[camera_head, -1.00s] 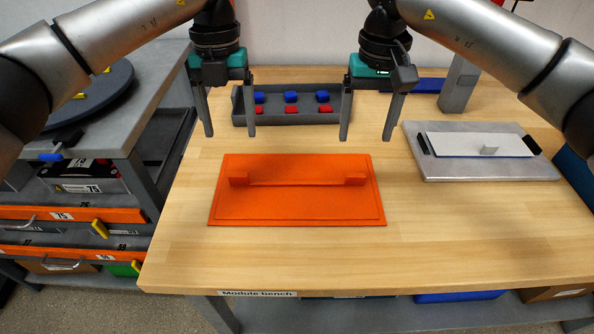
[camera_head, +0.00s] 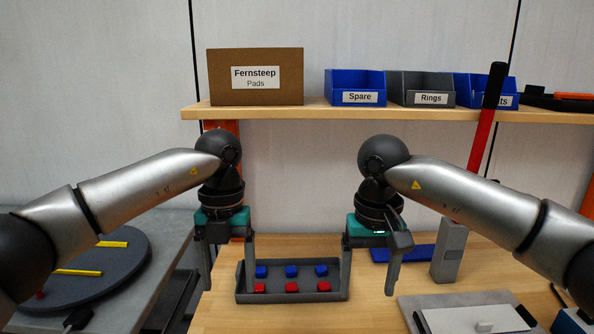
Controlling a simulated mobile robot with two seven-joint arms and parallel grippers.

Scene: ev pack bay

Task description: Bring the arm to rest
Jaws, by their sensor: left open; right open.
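My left gripper (camera_head: 228,277) hangs fingers-down at the left of the grey tray, open and empty. My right gripper (camera_head: 367,283) hangs fingers-down at the right of the tray, open and empty. Both arms reach in from the sides, and both grippers are apart from each other. I cannot tell how high the fingertips are above the bench.
The grey tray (camera_head: 292,297) holds several blue and red pieces on the wooden bench (camera_head: 370,316). A shelf (camera_head: 330,112) behind carries a cardboard box (camera_head: 255,90) and bins. A grey block (camera_head: 449,252) stands right, behind a plate with a white panel (camera_head: 478,318). A dark round turntable (camera_head: 85,265) lies left.

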